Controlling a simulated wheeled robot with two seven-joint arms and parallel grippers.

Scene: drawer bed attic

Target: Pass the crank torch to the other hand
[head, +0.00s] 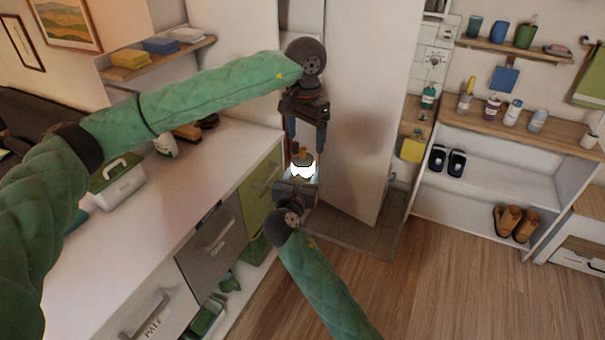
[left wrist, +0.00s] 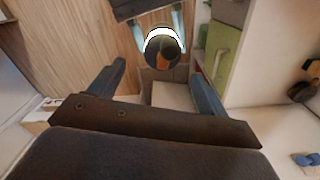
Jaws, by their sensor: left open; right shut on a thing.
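The crank torch (head: 303,168) has a glowing white band and a dark and orange end that points up. It also shows in the left wrist view (left wrist: 162,48). My right gripper (head: 302,182) is shut on the torch from below. My left gripper (head: 306,146) is open above the torch, with its two blue fingers pointing down. In the left wrist view, the torch lies beyond the fingertips of my left gripper (left wrist: 158,72), roughly in line with the gap between them. The lower part of the torch is hidden by my right gripper.
A white counter (head: 140,220) with drawers and a green front (head: 260,183) stands close on the left. A tall pale panel (head: 360,110) rises just right of the grippers. A shoe rack (head: 490,180) is at the right. Wooden floor (head: 440,285) is clear in front.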

